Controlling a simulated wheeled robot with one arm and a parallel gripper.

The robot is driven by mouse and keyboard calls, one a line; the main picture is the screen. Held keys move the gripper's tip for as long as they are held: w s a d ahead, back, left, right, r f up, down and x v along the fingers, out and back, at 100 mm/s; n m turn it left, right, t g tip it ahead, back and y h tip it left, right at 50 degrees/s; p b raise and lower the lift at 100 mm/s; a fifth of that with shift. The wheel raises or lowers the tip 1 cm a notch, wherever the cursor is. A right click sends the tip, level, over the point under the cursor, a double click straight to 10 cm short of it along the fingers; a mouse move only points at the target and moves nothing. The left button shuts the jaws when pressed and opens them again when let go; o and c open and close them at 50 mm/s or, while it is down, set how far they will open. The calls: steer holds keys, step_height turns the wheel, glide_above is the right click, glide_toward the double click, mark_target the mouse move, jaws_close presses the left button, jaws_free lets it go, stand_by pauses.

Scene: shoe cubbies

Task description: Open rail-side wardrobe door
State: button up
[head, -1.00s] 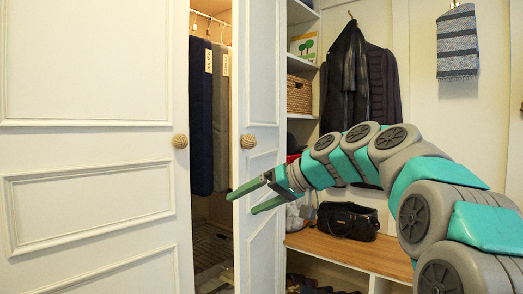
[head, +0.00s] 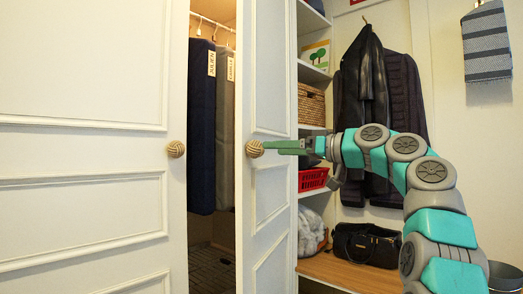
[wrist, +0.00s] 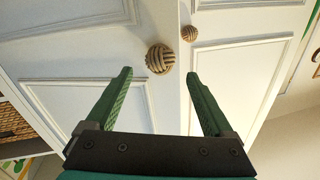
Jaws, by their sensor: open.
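Two cream panelled wardrobe doors show in the head view. The left door (head: 85,150) has a round woven knob (head: 176,149), and the right door (head: 270,100) has a matching knob (head: 254,149) near its inner edge. A dark gap stands between the doors. My gripper (head: 280,147) is at the right door's knob, its fingers pointing left at it. In the wrist view my gripper (wrist: 159,76) is open, with the nearer knob (wrist: 160,58) just ahead between the fingertips. The other knob (wrist: 189,33) is farther off. Contact with the knob cannot be told.
Dark and grey garment covers (head: 202,125) hang from a rail (head: 212,22) in the gap. Right of the doors are shelves with a wicker basket (head: 311,104) and red basket (head: 313,179), hanging coats (head: 362,85), and a wooden bench (head: 350,273) with a black bag (head: 367,243).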

mark_target(260, 149)
steer(key=p+x, duration=0.1)
steer(key=x, duration=0.5)
steer(key=shift+a+p, duration=0.15)
steer(key=shift+p, duration=0.15)
jaws_close()
stand_by(0.4)
